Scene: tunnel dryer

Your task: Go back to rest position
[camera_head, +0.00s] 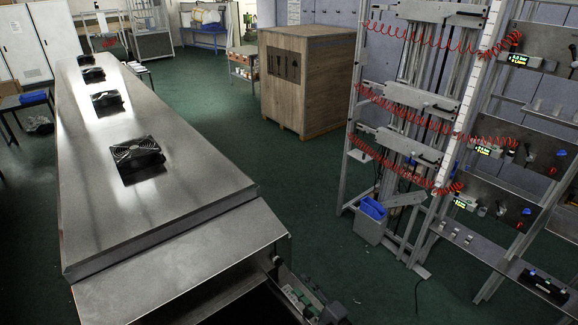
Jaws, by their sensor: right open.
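The tunnel dryer (190,190) is a long, shiny metal box running from the lower middle to the upper left, with a lower hood (190,265) at its near end. My left gripper is not in view.
Several black fans (137,157) sit on the dryer's top. A metal rack (400,130) with red coiled hoses stands at the right, with a grey bin (369,225) at its foot. A wooden crate (308,80) stands behind. Green floor (290,190) is clear between dryer and rack.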

